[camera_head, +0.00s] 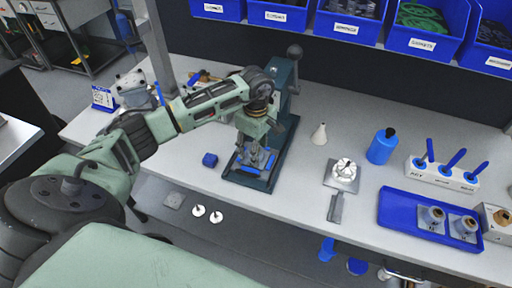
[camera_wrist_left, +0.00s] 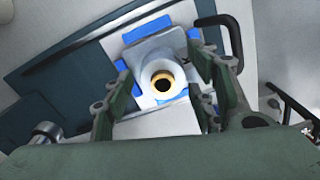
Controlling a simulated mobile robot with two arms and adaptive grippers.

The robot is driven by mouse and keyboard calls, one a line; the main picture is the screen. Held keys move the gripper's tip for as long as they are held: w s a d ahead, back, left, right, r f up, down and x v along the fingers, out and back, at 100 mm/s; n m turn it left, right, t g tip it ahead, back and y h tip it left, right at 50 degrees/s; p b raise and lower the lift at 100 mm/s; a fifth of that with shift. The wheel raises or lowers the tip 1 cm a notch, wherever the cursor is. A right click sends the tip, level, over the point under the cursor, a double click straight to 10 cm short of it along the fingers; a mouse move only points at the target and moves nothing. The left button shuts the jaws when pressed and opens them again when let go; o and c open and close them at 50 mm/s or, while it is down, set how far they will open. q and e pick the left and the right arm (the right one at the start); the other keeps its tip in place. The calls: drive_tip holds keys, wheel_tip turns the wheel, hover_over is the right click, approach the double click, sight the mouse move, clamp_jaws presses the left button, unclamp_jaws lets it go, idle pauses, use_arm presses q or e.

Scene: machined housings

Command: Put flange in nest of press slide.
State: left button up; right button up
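The press (camera_head: 284,82) is a dark teal machine on the bench, its slide partly hidden under my left arm. In the left wrist view, the flange (camera_wrist_left: 150,98) is a pale round collar with a brass-coloured bore on a light plate. It lies among the blue blocks of the nest (camera_wrist_left: 147,29), with its bore facing the camera. I cannot tell whether it sits fully down. My left gripper (camera_wrist_left: 160,68) is over the nest, its green fingers apart on either side of the flange. In the head view the left gripper (camera_head: 254,144) hides most of the flange. My right gripper is not in view.
A blue tray (camera_head: 398,217) with two bored housings (camera_head: 432,216) is at the right. A white chuck-like fixture (camera_head: 344,171), blue bottle (camera_head: 382,147) and screwdriver rack (camera_head: 440,174) stand right of the press. Blue bins (camera_head: 345,22) line the back.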

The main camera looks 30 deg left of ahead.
use_arm(q)
drive_tip(key=shift+r, duration=0.5)
wheel_tip(320, 180, up, 11)
drive_tip(key=b, duration=0.3)
drive_tip(key=shift+r+b, duration=0.15)
drive_tip(key=shift+b, duration=0.25)
